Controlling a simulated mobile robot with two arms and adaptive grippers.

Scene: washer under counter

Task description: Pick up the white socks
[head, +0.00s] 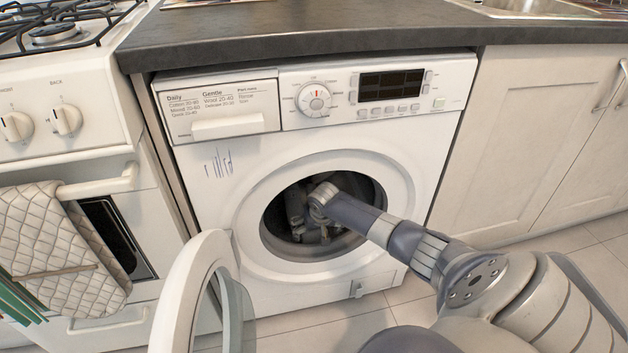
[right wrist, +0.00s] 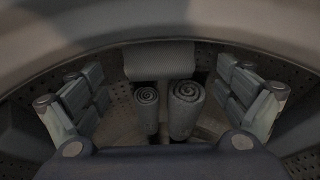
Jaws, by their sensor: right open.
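Two rolled-up socks (right wrist: 167,110) lie side by side on the drum floor in the right wrist view, their spiral ends facing up. They look grey in the dim light. My right arm reaches through the open washer door into the drum (head: 372,190). My right gripper (head: 309,228) is inside the drum; in the right wrist view its open fingers (right wrist: 163,88) stand wide apart, one on each side of the rolls. Nothing is held. In the head view I cannot make out the socks behind the gripper. My left gripper is not in view.
The washer (head: 235,165) stands under a dark counter (head: 300,30). Its round door (head: 192,290) hangs open toward the lower left. A stove with a towel (head: 60,250) is at left, cabinets (head: 520,140) at right. A drum paddle (right wrist: 158,60) is behind the rolls.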

